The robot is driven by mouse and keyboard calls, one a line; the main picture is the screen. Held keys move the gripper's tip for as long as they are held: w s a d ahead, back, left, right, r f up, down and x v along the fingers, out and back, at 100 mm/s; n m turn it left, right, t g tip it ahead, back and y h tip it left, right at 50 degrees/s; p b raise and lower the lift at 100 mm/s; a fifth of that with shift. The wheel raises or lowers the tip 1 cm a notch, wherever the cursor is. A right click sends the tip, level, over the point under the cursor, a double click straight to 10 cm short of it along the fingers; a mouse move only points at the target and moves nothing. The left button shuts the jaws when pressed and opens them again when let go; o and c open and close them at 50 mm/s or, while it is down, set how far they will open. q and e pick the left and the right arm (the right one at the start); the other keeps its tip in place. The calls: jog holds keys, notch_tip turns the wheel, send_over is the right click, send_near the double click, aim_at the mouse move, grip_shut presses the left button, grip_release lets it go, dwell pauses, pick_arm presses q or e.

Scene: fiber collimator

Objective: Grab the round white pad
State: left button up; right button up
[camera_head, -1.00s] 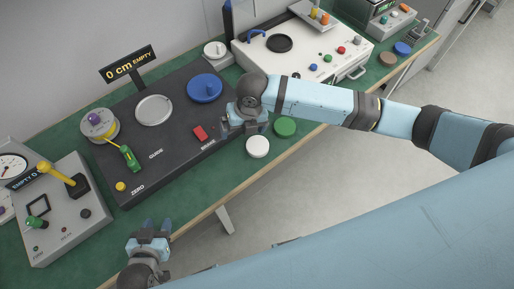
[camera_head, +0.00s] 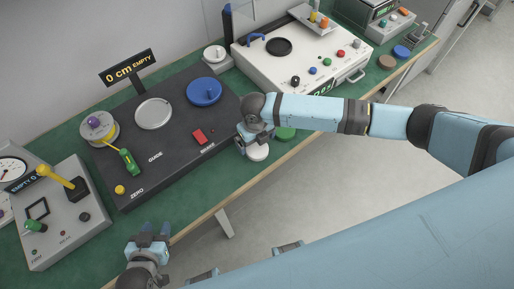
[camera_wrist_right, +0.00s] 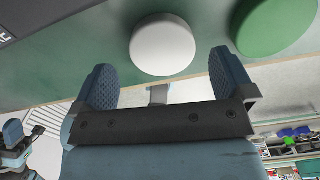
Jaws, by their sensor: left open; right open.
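The round white pad (camera_head: 258,153) lies on the green bench top near its front edge, partly hidden by my right gripper in the head view. In the right wrist view the white pad (camera_wrist_right: 162,45) sits just beyond and between the two fingers of my right gripper (camera_wrist_right: 160,80). That gripper is open and empty, apart from the pad as far as I can tell. My left gripper (camera_head: 153,230) is open and empty at the bench's front edge, lower left, far from the pad.
A green round pad (camera_head: 286,133) lies right of the white one and also shows in the right wrist view (camera_wrist_right: 275,25). The black console (camera_head: 170,150) with a blue knobbed disc (camera_head: 205,90) stands behind. A white console (camera_head: 300,55) stands at the back right.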

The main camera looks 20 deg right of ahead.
aim_at(257, 148)
jog(key=shift+s+d+f, duration=0.1)
jog(key=shift+s+f, duration=0.05)
jog(key=shift+f, duration=1.8)
jog(key=c, duration=0.8)
jog(key=shift+c, duration=0.2)
jog(key=shift+r, duration=0.1)
